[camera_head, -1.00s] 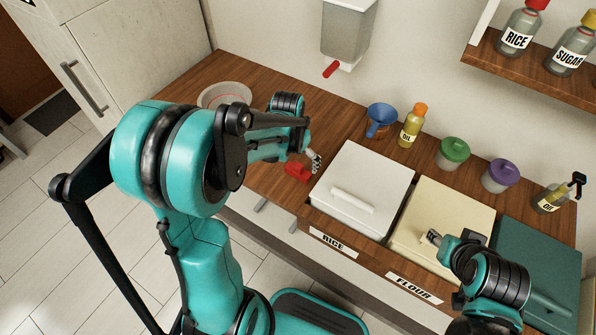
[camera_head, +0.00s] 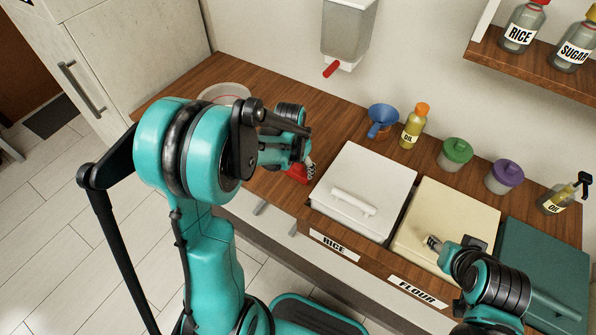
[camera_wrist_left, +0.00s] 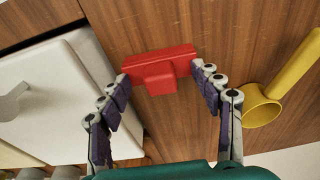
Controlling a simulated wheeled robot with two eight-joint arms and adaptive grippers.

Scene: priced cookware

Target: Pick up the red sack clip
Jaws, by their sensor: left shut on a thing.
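The red sack clip (camera_head: 297,175) is at the counter's front, left of the white rice bin, partly hidden by my left arm. In the left wrist view the clip (camera_wrist_left: 160,72) lies between the two fingertips, across the picture. My left gripper (camera_wrist_left: 162,78) is shut on it, with a finger against each end. In the head view my left gripper (camera_head: 309,169) is right at the clip. Whether the clip touches the wood cannot be told. My right gripper (camera_head: 433,242) is over the cream flour bin; its finger opening is too small to judge.
The white rice bin (camera_head: 366,180) stands close to the right of the clip. A yellow scoop (camera_wrist_left: 275,98) lies near my left gripper in the wrist view. A pale bowl (camera_head: 224,92) sits behind my arm.

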